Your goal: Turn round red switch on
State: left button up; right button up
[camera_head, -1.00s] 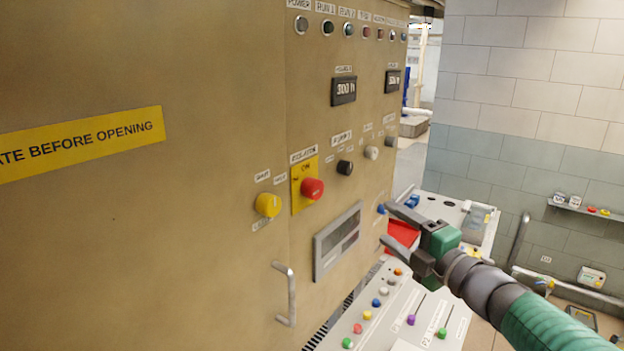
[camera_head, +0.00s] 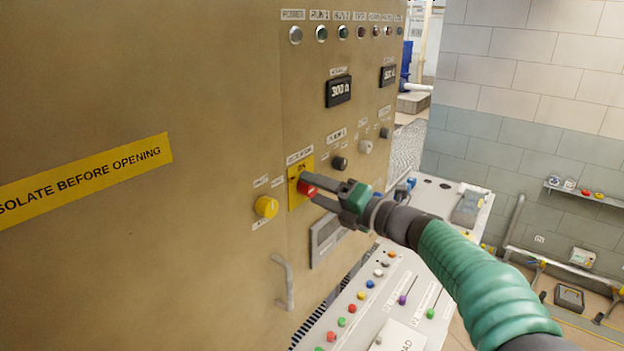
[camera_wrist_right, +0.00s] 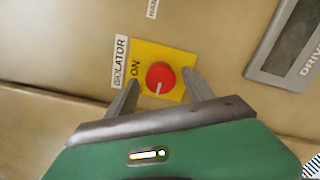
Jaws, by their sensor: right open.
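The round red switch (camera_head: 307,185) sits on a yellow plate (camera_head: 295,195) on the tan cabinet front, partly hidden by my right gripper in the head view. In the right wrist view the red switch (camera_wrist_right: 160,78) shows whole, with a white mark near its lower edge and the word ON on the yellow plate (camera_wrist_right: 150,52) beside it. My right gripper (camera_head: 317,190) is open, its fingers on either side of the switch in the picture. In the wrist view the gripper (camera_wrist_right: 160,88) has the switch between its fingertips; I cannot tell if they touch it. My left gripper is not in view.
A yellow knob (camera_head: 266,207) is left of the switch and a black knob (camera_head: 339,163) is to its right. A display panel (camera_head: 326,240) and a metal handle (camera_head: 285,282) are below. A sloped console (camera_head: 385,300) with several coloured buttons stands at lower right.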

jog(key=shift+w+d+f, duration=0.1)
jog(key=shift+w+d, duration=0.15)
jog(key=shift+w, duration=0.15)
jog(key=shift+a, duration=0.55)
jog(key=c, duration=0.4)
jog(key=shift+s+a, duration=0.1)
jog(key=shift+a, duration=0.15)
jog(key=c, duration=0.5)
jog(key=shift+d, duration=0.25)
grip_shut()
